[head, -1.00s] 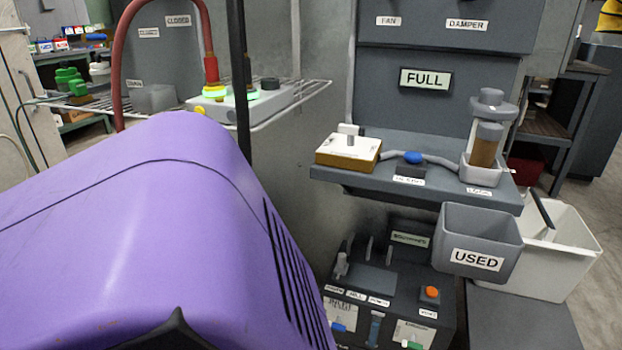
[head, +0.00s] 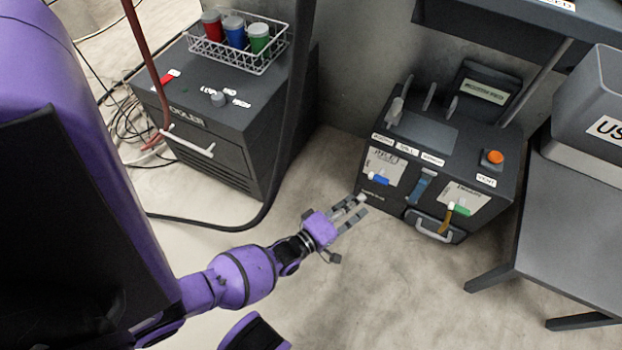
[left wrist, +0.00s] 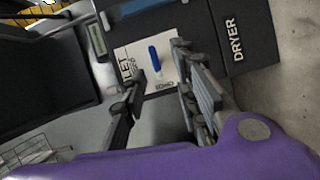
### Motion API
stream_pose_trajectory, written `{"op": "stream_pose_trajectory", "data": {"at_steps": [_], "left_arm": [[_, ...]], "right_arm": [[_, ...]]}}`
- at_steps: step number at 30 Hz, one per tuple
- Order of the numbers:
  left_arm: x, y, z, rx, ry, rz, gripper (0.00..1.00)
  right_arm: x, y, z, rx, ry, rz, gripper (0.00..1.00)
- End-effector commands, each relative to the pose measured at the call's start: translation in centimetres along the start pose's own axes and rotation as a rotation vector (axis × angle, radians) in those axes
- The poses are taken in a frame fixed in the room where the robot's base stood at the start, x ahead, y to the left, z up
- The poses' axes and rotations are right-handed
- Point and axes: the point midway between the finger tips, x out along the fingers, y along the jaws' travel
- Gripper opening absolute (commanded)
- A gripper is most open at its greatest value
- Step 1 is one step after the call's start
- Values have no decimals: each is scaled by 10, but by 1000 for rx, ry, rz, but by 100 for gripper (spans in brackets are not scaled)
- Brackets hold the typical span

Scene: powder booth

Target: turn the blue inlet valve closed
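The blue inlet valve (head: 378,179) is a short blue lever on a white labelled plate, on the front of a dark box at right of centre in the head view. In the left wrist view the blue lever (left wrist: 154,58) shows on its plate between the finger lines. My left gripper (head: 358,207) stands in front of the box, just below and left of the lever. In the left wrist view its fingers (left wrist: 157,66) are spread apart, with nothing held between them. Whether a finger touches the plate cannot be told. My right gripper is not in view.
A green valve (head: 461,209), a blue strip (head: 420,188) and a pale handle (head: 435,228) are on the same box front. An orange button (head: 494,157) is on top. A cooler (head: 205,110) stands behind at left. A grey table (head: 570,230) is at right.

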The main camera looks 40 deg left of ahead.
Motion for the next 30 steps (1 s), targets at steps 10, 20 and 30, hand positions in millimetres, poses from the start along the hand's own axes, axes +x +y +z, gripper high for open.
{"op": "stream_pose_trajectory", "data": {"at_steps": [10,20,30], "left_arm": [[46,7,-7,-91,13,55,28],[88,10,-8,-89,13,52,28],[91,10,-8,-88,12,51,27]], "right_arm": [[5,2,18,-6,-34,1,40],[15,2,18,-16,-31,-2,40],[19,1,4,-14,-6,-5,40]]}}
